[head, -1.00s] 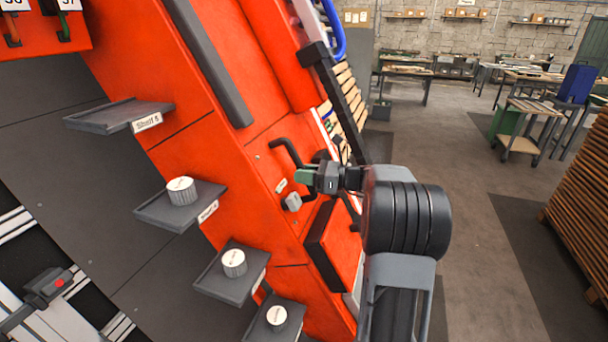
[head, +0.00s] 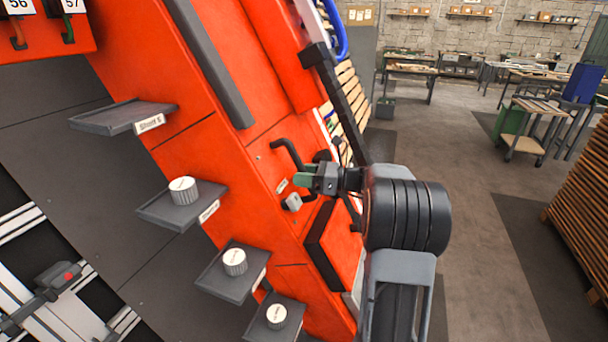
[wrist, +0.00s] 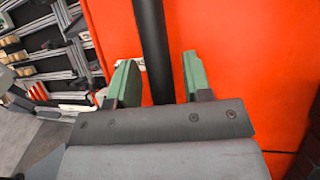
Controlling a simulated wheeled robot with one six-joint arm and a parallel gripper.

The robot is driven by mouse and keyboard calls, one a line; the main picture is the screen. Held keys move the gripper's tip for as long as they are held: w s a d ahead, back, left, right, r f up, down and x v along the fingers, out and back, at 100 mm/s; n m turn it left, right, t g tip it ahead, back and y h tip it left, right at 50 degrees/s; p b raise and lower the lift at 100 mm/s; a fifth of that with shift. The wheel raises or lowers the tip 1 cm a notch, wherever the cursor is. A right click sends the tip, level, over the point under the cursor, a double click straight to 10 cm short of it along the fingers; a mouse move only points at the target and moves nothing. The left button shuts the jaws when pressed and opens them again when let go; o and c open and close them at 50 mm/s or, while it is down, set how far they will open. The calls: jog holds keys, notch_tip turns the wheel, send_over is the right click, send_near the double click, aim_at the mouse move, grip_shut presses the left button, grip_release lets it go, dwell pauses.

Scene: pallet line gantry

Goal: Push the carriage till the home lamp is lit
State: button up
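My gripper (head: 303,178), with green fingers, is at a dark bent handle (head: 287,152) on the orange machine face (head: 262,185). In the wrist view my gripper (wrist: 160,82) has its two green fingers well apart. A dark upright bar (wrist: 153,45) runs between them, with a gap on both sides, so the gripper is open around or just short of it. Whether this orange body is the carriage I cannot tell. A dark block with a red spot (head: 62,277) sits on pale rails at lower left. I cannot make out a home lamp.
Small dark shelves stick out from the orange face, one empty (head: 110,114), others holding pale round knobs (head: 183,190). A dark post (head: 342,105) stands just behind the gripper. Stacked timber (head: 585,200) is at right. The floor between is open.

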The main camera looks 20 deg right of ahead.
jog(key=shift+d, duration=0.2)
jog(key=shift+s+d, duration=0.1)
jog(key=shift+d, duration=0.1)
jog(key=b+v, duration=0.2)
jog(key=v, duration=1.1)
jog(key=shift+s+d, duration=0.1)
jog(key=shift+s, duration=0.05)
